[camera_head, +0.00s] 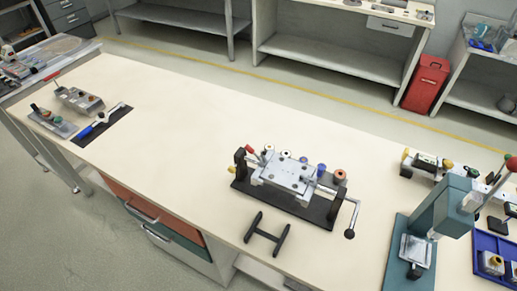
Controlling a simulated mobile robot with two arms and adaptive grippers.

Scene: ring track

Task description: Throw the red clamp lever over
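A lever with a red tip (251,150) stands tilted at the back left of a clamping fixture in the middle of the workbench; I cannot tell for sure that it is the clamp lever. The fixture holds a light grey metal block (287,173) on a dark base plate (262,198). A crank with a black knob (350,234) sticks out at its right. Another red piece (52,76) shows at the far left end, too small to make out. Neither of my grippers is in view.
A black H-shaped piece (267,236) lies in front of the fixture. A teal press (447,207) and a blue tray (488,246) stand at the right. A blue-handled tool (92,130) lies on a dark mat at the left. The bench between is clear.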

